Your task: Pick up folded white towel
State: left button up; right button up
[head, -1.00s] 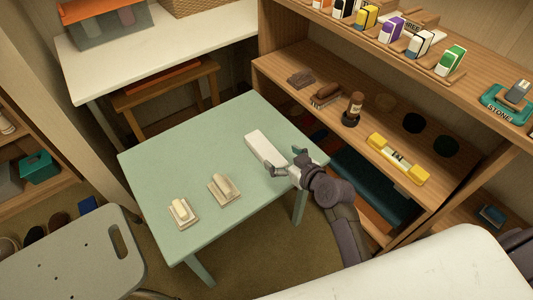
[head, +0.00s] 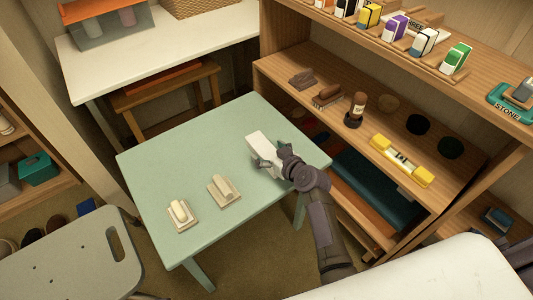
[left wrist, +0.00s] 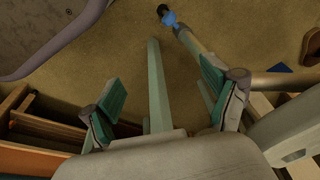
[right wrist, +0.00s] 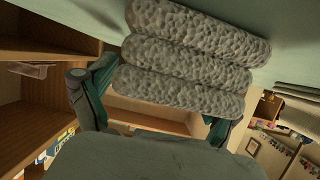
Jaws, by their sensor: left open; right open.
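The folded white towel (head: 260,142) lies on the right part of the green table. In the right wrist view it is a grey-white, textured stack of three folded layers (right wrist: 195,60). My right gripper (head: 273,156) is open at the near right end of the towel. In the right wrist view its teal fingers stand at either side of the towel's near end; I cannot tell whether they touch it. The gripper hides part of that end in the head view. My left gripper (left wrist: 160,88) is open and empty in the left wrist view, above the floor.
Two small cream blocks on bases (head: 182,213) (head: 224,189) sit on the green table (head: 175,155). A wooden shelf (head: 340,105) with brushes and a yellow level (head: 400,160) stands close to the right. A grey chair (head: 70,260) is at the lower left.

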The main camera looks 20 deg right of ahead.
jog(key=c, duration=1.3)
